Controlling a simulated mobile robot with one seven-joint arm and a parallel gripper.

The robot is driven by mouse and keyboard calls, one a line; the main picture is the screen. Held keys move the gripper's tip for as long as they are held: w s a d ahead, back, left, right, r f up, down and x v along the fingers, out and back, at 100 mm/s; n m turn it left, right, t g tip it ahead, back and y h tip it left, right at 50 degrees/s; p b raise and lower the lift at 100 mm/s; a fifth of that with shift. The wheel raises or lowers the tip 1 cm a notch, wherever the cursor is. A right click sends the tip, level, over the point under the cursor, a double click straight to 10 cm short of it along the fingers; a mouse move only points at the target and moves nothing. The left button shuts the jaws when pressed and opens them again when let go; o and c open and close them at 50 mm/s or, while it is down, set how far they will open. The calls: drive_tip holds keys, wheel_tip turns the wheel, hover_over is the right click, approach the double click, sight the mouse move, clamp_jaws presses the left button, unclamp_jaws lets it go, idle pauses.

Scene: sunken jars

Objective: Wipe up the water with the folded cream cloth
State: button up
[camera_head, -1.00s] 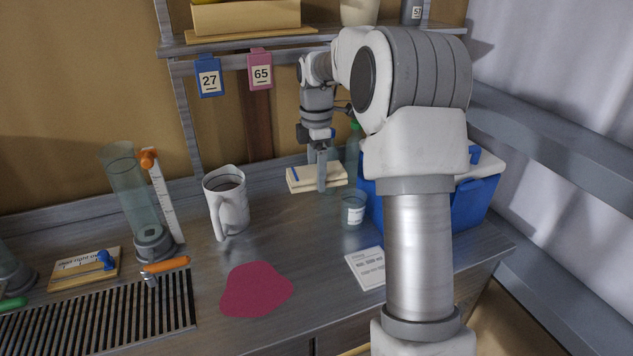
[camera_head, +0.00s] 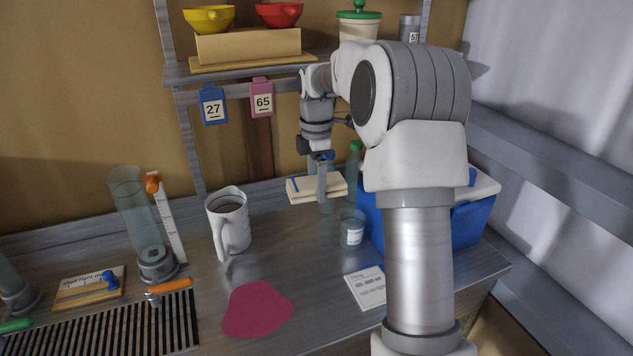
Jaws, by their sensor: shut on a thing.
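The folded cream cloth (camera_head: 304,190), with a blue stripe near its left end, is at the back of the bench, right of the mug. My gripper (camera_head: 322,186) points down and is shut on the cloth, one finger showing across its front. The cloth appears slightly above the bench top. A flat crimson patch (camera_head: 257,310) with a rounded, irregular outline lies at the front middle of the bench; I cannot tell whether it is liquid. No clear water is discernible elsewhere.
A grey-white mug (camera_head: 229,224) stands between the cloth and the crimson patch, to the left. A small labelled glass jar (camera_head: 352,232), a white card (camera_head: 367,288) and a blue cooler (camera_head: 470,222) are on the right. A tall glass cylinder (camera_head: 132,210) stands left. Bare bench surrounds the patch.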

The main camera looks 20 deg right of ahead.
wheel_tip(320, 180, up, 3)
drive_tip(key=shift+f+p, duration=0.1)
drive_tip(key=shift+p, duration=0.9)
drive_tip(key=s+a+f+b, duration=0.2)
drive_tip(key=s+a+f, duration=0.1)
drive_tip(key=a+f, duration=0.5)
drive_tip(key=b, duration=0.3)
hover_over(280, 298)
wheel_tip(280, 298, down, 10)
wheel_tip(280, 298, down, 5)
drive_tip(key=b, duration=0.3)
drive_tip(key=shift+d+b, duration=0.1)
drive_tip(key=shift+b, duration=0.3)
drive_tip(key=shift+f+b, duration=0.3)
drive_tip(key=shift+f, duration=0.25)
